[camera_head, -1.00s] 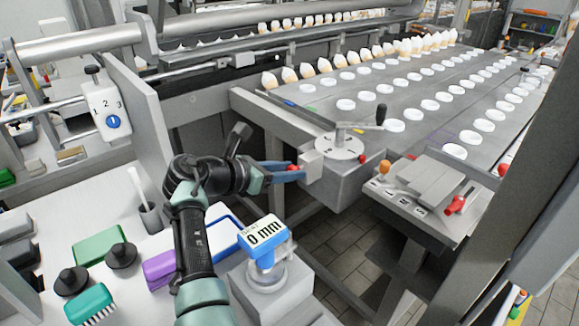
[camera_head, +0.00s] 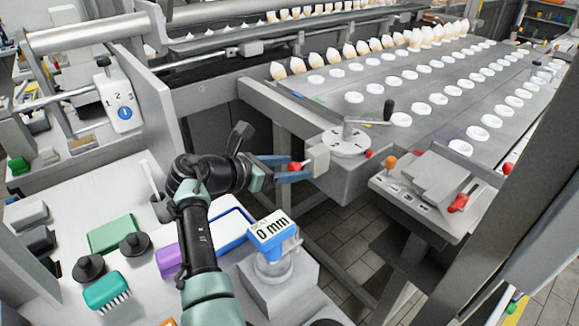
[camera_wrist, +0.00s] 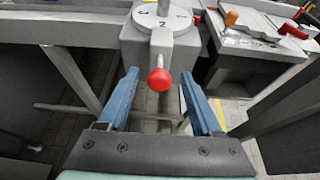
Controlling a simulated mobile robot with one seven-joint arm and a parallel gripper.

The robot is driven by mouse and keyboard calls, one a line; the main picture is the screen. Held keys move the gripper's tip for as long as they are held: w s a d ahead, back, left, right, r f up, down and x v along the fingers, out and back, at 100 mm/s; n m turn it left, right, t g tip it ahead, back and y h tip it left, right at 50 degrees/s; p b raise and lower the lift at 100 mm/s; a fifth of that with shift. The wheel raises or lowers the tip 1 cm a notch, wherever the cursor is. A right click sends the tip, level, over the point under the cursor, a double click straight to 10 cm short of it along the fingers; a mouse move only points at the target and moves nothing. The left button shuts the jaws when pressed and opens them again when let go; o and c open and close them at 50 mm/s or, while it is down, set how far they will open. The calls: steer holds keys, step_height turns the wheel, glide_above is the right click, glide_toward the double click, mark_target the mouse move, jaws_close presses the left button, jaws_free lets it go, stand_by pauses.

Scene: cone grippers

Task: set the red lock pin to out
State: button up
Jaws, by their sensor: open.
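The red lock pin shows as a red ball knob (camera_wrist: 159,80) on a short grey stem, sticking out of a grey block under the round numbered dial plate (camera_wrist: 162,20). In the head view the knob (camera_head: 295,167) is at the front of the block. My gripper (camera_head: 303,170) has blue fingers and is open. In the wrist view my gripper (camera_wrist: 160,73) has one finger on each side of the knob, with a visible gap on both sides. I cannot tell how far the pin is drawn out.
A crank with a black handle (camera_head: 388,110) rises from the dial plate. A second red knob (camera_head: 367,154) is beside it. A control box (camera_head: 440,175) with an orange knob and red lever stands to the right.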

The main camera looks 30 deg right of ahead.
steer(key=p+v, duration=0.2)
steer(key=v, duration=1.1)
